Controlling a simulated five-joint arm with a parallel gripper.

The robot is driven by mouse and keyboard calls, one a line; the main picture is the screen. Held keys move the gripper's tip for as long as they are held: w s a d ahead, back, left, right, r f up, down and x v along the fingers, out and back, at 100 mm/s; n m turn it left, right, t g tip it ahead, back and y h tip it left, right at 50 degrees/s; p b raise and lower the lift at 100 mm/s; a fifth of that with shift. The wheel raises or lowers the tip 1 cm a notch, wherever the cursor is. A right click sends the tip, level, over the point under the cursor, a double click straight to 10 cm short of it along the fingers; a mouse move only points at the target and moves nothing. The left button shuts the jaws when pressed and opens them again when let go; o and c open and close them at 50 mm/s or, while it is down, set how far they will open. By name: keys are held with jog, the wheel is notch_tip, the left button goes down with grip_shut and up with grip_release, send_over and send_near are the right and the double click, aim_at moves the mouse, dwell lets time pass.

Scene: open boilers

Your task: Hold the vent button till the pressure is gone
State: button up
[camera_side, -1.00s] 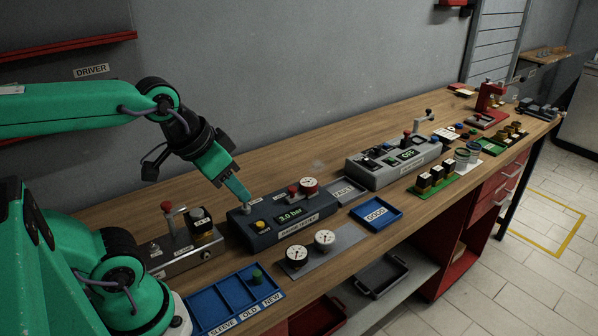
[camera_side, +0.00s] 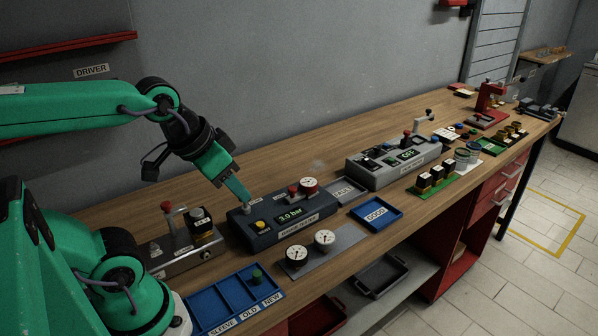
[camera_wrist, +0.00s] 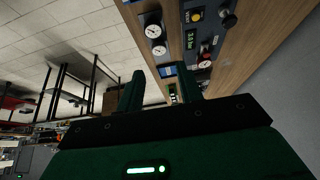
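A dark blue test box (camera_side: 262,240) stands on the bench, with a lit display (camera_side: 290,215) reading 3.0 bar. A yellow button (camera_side: 261,225) is on its top left; its small label is hard to read. A round gauge (camera_side: 309,186) and a red knob (camera_side: 293,190) are at the back. My gripper (camera_side: 245,198) points down at the box's back left corner, above a grey knob (camera_side: 247,209), behind the yellow button; contact is unclear. In the wrist view, my fingers (camera_wrist: 163,85) stand apart with nothing between them; the yellow button (camera_wrist: 196,17) shows beyond them.
Two loose gauges (camera_side: 297,256) lie on a grey plate in front of the box. A blue GOOD tray (camera_side: 376,226) and a grey FAULT tray (camera_side: 345,203) are to the right. A metal fixture (camera_side: 180,262) stands left, with a blue divided tray (camera_side: 205,301) in front.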

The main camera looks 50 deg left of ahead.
grip_shut()
dwell(1.7)
